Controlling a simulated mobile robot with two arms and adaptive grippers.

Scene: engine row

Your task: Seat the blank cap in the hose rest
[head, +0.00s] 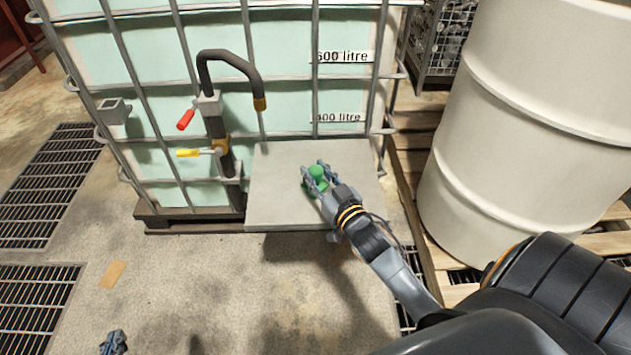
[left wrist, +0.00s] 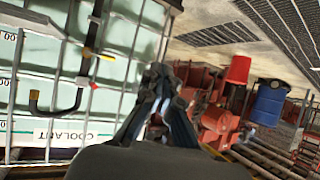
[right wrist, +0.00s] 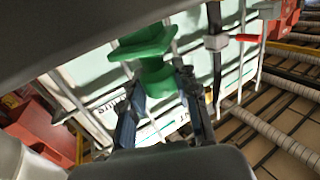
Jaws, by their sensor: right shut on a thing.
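The green blank cap (head: 316,171) is between the fingers of my right gripper (head: 316,178), which is shut on it. In the head view they appear over the pale grey slab; whether the cap touches the slab is unclear. A grey open-topped box (head: 113,110) on the left of the tank cage looks like the hose rest. My left gripper (head: 113,343) is at the bottom left of the head view. Its fingertips meet in the left wrist view (left wrist: 158,70), with nothing seen between them.
The pale slab (head: 270,205) stands before the caged tank. A standpipe with a black hose (head: 230,58), red lever (head: 186,119) and yellow lever (head: 188,153) rises between box and cap. A cream drum (head: 530,130) is at right. Open floor lies front left.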

